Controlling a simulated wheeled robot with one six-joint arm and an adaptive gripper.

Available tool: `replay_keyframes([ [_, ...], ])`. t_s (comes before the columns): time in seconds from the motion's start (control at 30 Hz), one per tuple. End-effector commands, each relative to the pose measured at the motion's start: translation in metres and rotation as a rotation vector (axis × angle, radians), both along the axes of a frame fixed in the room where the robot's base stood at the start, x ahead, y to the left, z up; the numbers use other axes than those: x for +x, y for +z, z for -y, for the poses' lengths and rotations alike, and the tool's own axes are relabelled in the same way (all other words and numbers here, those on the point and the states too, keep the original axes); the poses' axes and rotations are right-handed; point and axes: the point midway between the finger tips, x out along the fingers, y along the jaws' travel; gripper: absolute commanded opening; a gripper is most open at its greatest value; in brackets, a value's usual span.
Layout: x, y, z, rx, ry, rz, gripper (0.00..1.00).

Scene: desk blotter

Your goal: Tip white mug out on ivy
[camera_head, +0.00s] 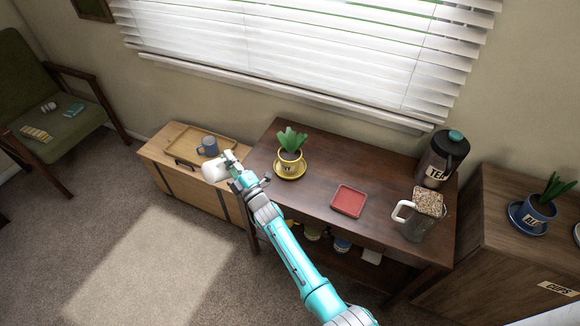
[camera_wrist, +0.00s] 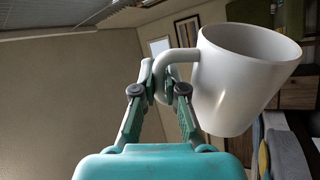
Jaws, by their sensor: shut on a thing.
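The white mug (camera_head: 212,171) is held by its handle in my gripper (camera_head: 236,172), in the air left of the dark table. It fills the right of the wrist view (camera_wrist: 243,85), where my gripper (camera_wrist: 160,88) is shut on the handle. What is inside the mug is hidden. A green plant in a yellow pot (camera_head: 290,162), whose small label seems to read IVY, stands upright on a yellow saucer (camera_head: 284,176) at the dark table's left end. The mug is left of this pot and apart from it.
A blue-grey mug (camera_head: 208,147) sits on a wooden tray (camera_head: 184,136) on the low cabinet. Another plant in a blue pot (camera_head: 538,211) stands far right.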

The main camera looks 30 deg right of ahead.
Motion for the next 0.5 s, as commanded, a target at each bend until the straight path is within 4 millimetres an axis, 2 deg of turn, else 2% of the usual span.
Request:
replay_keyframes([
  [0.5, 0.0034, 0.0046, 0.0008, 0.012, 0.000, 0.002, 0.00],
])
